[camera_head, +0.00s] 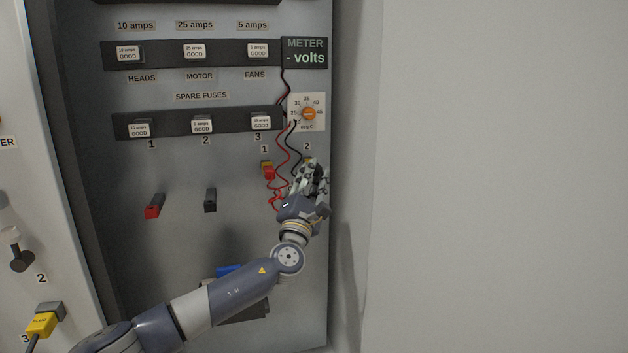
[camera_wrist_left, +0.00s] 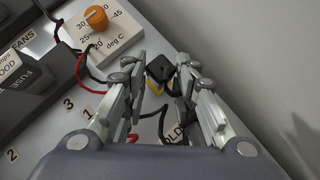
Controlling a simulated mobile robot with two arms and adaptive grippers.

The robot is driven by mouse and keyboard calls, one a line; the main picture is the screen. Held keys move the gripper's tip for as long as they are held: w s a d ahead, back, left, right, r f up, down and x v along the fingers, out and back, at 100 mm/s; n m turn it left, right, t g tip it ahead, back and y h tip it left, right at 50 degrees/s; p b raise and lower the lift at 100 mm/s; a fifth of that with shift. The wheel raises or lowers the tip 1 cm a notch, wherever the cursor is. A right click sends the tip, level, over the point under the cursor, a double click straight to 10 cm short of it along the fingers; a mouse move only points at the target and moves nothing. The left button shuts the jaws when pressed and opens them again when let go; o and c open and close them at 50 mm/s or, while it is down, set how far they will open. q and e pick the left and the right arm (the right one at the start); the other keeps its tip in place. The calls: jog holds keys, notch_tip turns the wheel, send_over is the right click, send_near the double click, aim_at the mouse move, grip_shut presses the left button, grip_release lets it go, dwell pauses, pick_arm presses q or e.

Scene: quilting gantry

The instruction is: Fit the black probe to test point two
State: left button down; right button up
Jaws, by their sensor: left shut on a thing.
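The black probe (camera_wrist_left: 161,68) is between the fingertips of my left gripper (camera_wrist_left: 162,72) in the left wrist view, with yellow showing right beside it. In the head view my left gripper (camera_head: 312,172) is just below the label 2 on the panel's right side, and its fingers mostly hide the probe. A bit of yellow, seemingly test point two (camera_head: 307,160), shows at the fingertips. I cannot tell whether the probe is seated in it. The red probe (camera_head: 269,172) is at the yellow test point one, to the left. My right gripper is not in view.
The meter (camera_head: 305,58) reads "- volts" above an orange temperature dial (camera_head: 308,113). Red and black leads hang beside the dial, close to my gripper. Red (camera_head: 154,206) and black (camera_head: 210,200) handles stick out at left. A plain wall lies right.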

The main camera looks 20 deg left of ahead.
pick_arm(q)
jog(key=shift+w+a, duration=0.2)
jog(key=shift+w, duration=0.05)
jog(key=c, duration=1.2)
grip_release()
jog(key=v, duration=1.2)
jog(key=shift+w, duration=0.1)
